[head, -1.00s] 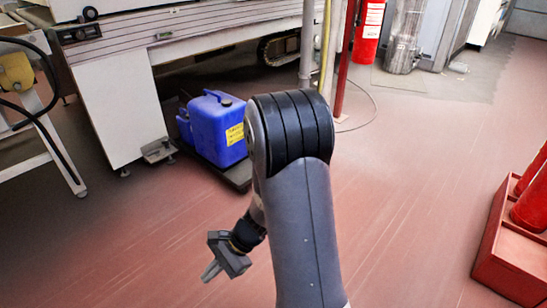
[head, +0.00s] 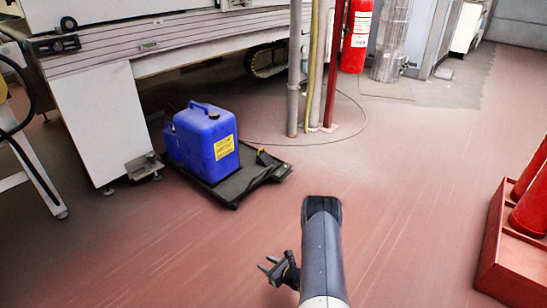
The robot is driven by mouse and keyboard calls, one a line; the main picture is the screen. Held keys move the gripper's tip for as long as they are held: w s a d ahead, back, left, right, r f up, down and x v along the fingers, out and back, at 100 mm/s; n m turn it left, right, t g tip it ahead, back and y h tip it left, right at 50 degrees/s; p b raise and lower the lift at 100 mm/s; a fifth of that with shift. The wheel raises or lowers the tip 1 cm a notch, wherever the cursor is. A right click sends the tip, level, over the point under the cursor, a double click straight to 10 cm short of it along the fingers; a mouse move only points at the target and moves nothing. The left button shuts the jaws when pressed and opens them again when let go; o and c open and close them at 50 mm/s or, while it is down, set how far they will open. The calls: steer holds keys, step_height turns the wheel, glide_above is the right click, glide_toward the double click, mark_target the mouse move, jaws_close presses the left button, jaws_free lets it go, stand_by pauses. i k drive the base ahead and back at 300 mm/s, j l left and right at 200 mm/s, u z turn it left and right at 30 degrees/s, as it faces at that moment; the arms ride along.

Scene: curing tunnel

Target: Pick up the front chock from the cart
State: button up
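The cart (head: 232,194) is a low black platform on the red floor, left of centre. A small dark piece with a yellow-orange edge (head: 264,157) sits at its right end; it may be the front chock, but it is too small to be sure. A large blue jug (head: 208,143) with a yellow label stands on the cart, with a smaller blue part behind it on the left. My gripper (head: 265,263) is below and right of the cart, apart from it, over bare floor. Its two fingers look spread, with nothing between them.
A white machine (head: 110,120) stands behind the cart on the left. Grey, yellow and red upright pipes (head: 293,80) and a thin cable lie behind it. A red crate (head: 513,255) with red cylinders is at the right.

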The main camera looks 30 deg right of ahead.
mark_target(263, 158)
steer(key=i+l+z, duration=0.2)
steer(key=i+z, duration=0.2)
steer(key=i+l+z, duration=0.1)
steer(key=i+z, duration=0.2)
steer(key=z, duration=0.15)
steer(key=i+z, duration=0.4)
steer(key=i+l+u, duration=0.1)
steer(key=i, duration=0.45)
steer(key=i+u, duration=0.3)
steer(key=u, duration=0.15)
steer(key=i+l+u, duration=0.2)
steer(key=u, duration=0.25)
steer(key=i+l+u, duration=0.3)
steer(key=u, duration=0.15)
steer(key=i+l+u, duration=0.15)
steer(key=i+l, duration=0.05)
steer(key=l, duration=0.05)
